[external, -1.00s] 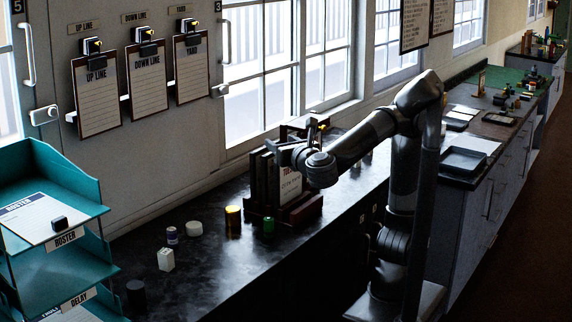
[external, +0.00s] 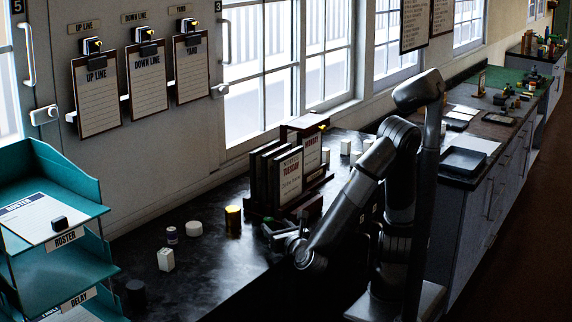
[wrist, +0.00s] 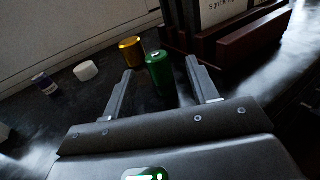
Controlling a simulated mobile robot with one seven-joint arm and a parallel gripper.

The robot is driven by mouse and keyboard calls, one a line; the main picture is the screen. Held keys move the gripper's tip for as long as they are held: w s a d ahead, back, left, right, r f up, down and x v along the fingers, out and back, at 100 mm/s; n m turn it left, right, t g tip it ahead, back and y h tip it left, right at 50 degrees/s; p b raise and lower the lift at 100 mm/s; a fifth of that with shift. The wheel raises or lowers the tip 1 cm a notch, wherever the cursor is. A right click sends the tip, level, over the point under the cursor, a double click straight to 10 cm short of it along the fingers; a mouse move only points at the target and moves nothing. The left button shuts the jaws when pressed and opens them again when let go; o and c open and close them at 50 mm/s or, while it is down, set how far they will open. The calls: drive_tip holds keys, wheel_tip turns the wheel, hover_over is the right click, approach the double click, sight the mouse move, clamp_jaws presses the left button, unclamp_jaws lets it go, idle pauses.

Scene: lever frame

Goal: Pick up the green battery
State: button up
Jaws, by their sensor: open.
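The green battery (wrist: 160,74) stands upright on the dark counter in the wrist view, ahead of my gripper (wrist: 162,86) and between the lines of its two fingers. The fingers are open, one on each side of it, and nothing is held. There the green battery (external: 268,220) is mostly hidden by my gripper; only a little green shows.
A gold can (external: 233,218) stands just left of the battery. The wooden rack of notices (external: 290,177) stands close behind and right. A white round tub (external: 194,228), a purple-labelled bottle (external: 172,235) and a white box (external: 166,259) are farther left. The counter (external: 215,268) is clear in front.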

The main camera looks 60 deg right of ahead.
sight(266, 217)
drive_tip(key=shift+x, duration=3.55)
drive_tip(key=shift+w+a+r, duration=0.1)
drive_tip(key=shift+a+r, duration=0.05)
drive_tip(key=shift+a, duration=0.05)
drive_tip(key=c, duration=1.1)
drive_tip(key=shift+r, duration=0.1)
